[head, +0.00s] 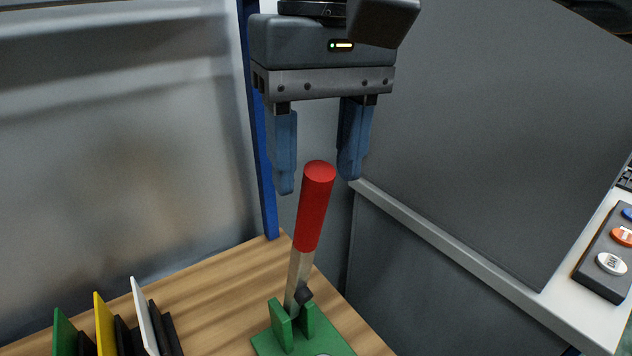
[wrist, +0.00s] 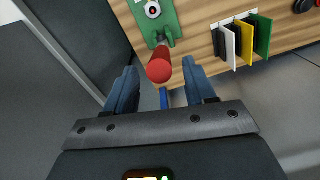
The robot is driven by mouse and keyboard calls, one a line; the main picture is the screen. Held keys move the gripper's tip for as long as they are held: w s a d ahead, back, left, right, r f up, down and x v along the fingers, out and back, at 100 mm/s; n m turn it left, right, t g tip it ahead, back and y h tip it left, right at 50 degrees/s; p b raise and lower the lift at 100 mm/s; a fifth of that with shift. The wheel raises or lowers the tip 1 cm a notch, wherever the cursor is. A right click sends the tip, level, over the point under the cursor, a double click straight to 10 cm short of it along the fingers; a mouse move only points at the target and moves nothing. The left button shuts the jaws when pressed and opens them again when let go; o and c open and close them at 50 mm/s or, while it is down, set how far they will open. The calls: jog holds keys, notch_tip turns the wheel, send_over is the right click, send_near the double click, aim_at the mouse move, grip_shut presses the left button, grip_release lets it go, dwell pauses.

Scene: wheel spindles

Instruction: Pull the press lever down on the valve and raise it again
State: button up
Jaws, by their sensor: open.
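The press lever (head: 314,205) has a red grip on a metal shaft and stands nearly upright, leaning slightly right, on a green valve base (head: 283,343) on the wooden bench. My gripper (head: 318,183) is open above the lever, with its blue fingers on either side of the red top and nothing held. In the wrist view the lever's red end (wrist: 159,70) shows between the open fingers (wrist: 160,75), and the green base (wrist: 158,17) lies beyond it. I cannot tell whether a finger touches the grip.
Green, yellow and white upright plates (head: 145,315) stand on the bench (head: 220,290) left of the valve. A blue post (head: 258,130) rises behind the lever. A grey panel (head: 480,120) and a button box (head: 606,260) are at the right.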

aim_at(314, 238)
jog(key=shift+a+f, duration=0.1)
jog(key=shift+f, duration=1.75)
jog(key=shift+c, duration=0.5)
grip_shut()
